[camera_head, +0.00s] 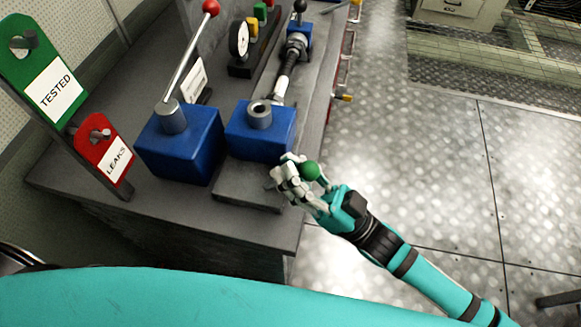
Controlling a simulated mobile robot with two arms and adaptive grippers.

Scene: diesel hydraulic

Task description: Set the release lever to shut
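My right gripper (284,170) is over the bench's front right corner, close to the smaller blue block. A green ball knob (310,170) sits right at its pale fingers. I cannot tell whether they are closed on it, and any rod below it is hidden. The smaller blue block (260,134) has a grey round socket on top. A larger blue block (180,145) to its left carries a lever (190,60) with a red ball knob, tilted up and right. No readable label shows which is the release lever. My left gripper is not in view.
A green TESTED tag (40,75) and a red LEAKS tag (101,148) hang at left. A gauge (238,41), coloured blocks and a black-knobbed blue valve (299,38) stand farther back on the grey bench (250,225). The metal floor at right is mostly clear.

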